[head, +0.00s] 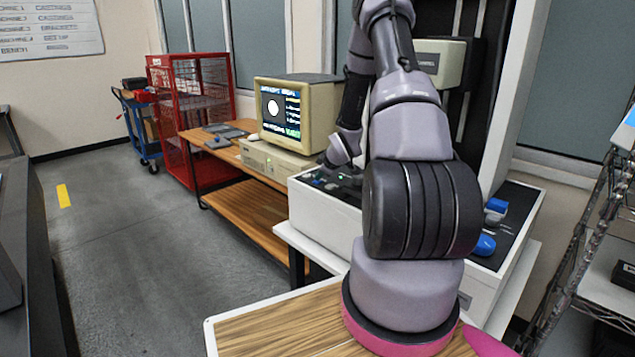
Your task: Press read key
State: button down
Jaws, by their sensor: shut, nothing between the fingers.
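The keys are too small to tell which is the read key, and my arm hides the panel's right part. My gripper (322,160) is small and dark at the end of my arm, low over the panel's far left part. It is shut and empty. I cannot tell whether its tip touches a key.
A beige monitor (288,113) with a lit screen stands on a beige computer case (268,160) on the wooden desk (205,160), close behind the panel. Blue parts (485,245) lie on the machine's bed at right. A wire shelf (585,240) stands far right.

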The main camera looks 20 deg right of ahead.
aim_at(320, 182)
jog(key=shift+r, duration=0.75)
jog(key=shift+r, duration=2.5)
